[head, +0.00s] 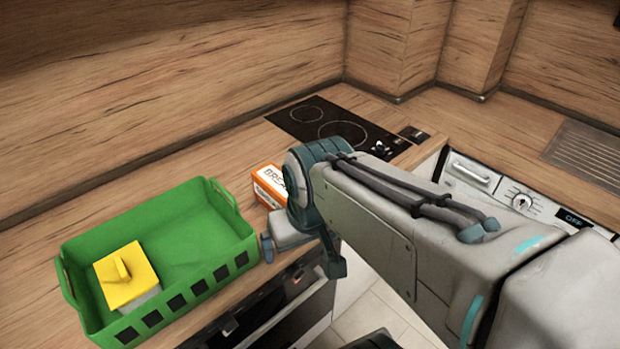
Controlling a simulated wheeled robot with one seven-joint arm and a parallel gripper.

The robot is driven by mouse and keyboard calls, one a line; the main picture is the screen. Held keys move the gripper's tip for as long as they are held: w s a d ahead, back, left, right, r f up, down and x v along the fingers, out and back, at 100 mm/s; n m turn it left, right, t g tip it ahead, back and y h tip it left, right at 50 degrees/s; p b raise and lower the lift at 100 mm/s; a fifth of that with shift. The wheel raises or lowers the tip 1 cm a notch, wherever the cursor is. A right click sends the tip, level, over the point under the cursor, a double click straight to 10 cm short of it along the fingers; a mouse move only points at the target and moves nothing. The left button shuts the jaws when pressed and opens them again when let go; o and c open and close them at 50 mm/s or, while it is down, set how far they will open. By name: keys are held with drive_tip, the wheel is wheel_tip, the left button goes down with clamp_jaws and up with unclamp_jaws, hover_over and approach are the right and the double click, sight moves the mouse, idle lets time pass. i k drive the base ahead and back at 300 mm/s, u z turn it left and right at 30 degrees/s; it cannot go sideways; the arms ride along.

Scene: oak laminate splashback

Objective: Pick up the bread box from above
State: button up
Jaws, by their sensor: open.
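The bread box (267,184) is a small orange and white carton with lettering on its side. It rests on the wooden counter, to the right of the green crate. My arm hides its right part. My gripper (300,256) is open, with its two fingers apart and pointing down. It is in front of the box, near the counter's front edge, and nothing shows between the fingers. I cannot tell its exact height above the counter.
A green crate (215,192) with handles stands at the left, holding a yellow-lidded container (126,276). A black cooktop (312,117) lies behind the box. An appliance with a dial (521,201) is at the right.

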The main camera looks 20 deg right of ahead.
sight(269, 183)
drive_tip(key=z, duration=0.5)
drive_tip(key=k, duration=0.4)
drive_tip(key=z, duration=1)
drive_tip(key=k, duration=0.95)
drive_tip(key=z, duration=0.6)
drive_tip(key=i, duration=1.05)
drive_tip(key=u, duration=1.05)
drive_tip(key=i, duration=0.95)
drive_tip(key=u, duration=1.35)
drive_tip(key=i, duration=0.3)
drive_tip(key=u, duration=0.3)
